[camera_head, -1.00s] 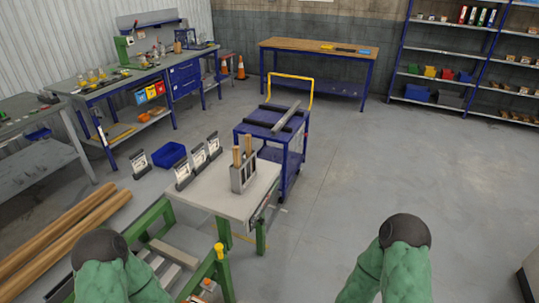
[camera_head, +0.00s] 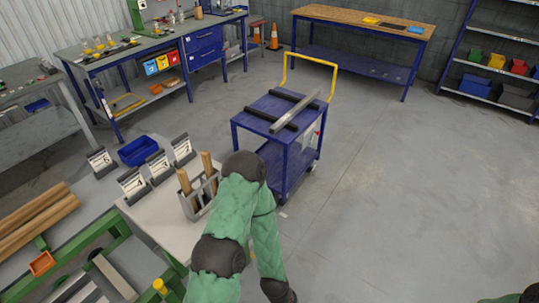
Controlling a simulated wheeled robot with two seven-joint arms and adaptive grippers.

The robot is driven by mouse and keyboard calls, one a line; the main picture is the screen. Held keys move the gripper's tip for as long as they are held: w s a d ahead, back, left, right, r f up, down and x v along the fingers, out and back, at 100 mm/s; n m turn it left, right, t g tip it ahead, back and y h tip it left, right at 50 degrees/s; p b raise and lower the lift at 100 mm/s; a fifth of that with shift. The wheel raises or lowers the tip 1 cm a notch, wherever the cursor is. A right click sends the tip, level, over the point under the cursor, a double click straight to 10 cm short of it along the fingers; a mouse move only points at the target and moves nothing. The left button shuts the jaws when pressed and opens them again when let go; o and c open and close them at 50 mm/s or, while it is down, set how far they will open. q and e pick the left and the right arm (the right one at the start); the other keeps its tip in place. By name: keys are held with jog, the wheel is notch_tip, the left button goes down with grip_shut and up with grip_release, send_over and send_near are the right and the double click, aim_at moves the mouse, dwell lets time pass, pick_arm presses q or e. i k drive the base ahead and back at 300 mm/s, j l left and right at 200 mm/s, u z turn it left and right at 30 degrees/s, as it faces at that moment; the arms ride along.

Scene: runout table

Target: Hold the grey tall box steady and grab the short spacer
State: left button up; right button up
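The grey tall box (camera_head: 193,210) stands upright on the pale table top, its right side partly hidden behind my green arm. It has slots open at the top. Two wooden spacers stick up out of it, a left one (camera_head: 184,182) and a right one (camera_head: 208,164). I cannot tell which is shorter, as their lower ends are hidden in the box. My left arm is bent in front of the box's right side. My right arm shows only as a bit at the bottom right corner. Neither gripper's fingers can be seen.
Three label stands, one of them here (camera_head: 158,166), stand behind the box, with another further left. A blue bin (camera_head: 138,151) lies beyond them. A blue cart (camera_head: 262,125) with a metal bar (camera_head: 296,112) stands behind the table. The floor to the right is clear.

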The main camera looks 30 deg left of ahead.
aim_at(182, 174)
jog(key=i+u, duration=0.35)
jog(key=i+l+u, duration=0.45)
jog(key=i+u, duration=0.2)
jog(key=i, duration=0.1)
